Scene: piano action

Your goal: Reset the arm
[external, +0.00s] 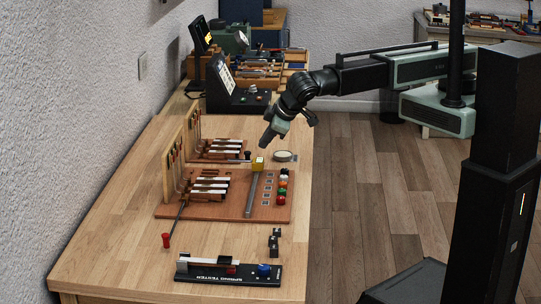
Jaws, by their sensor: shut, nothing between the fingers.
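My arm reaches in from the right, bent down at the wrist. My gripper (266,142) hangs above the wooden bench (130,228), near its right edge. It points down and to the left. The fingers are shut and hold nothing. A yellow block (258,163) sits just below the gripper, at the far end of a grey bar on the brown board. I see a gap between the fingertips and the block.
The brown board (228,205) carries piano-action parts and coloured knobs. A spring tester (225,272) lies at the front. A round dish (284,156) stands near the right edge. A black console (233,95) stands behind. The front-left bench is clear.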

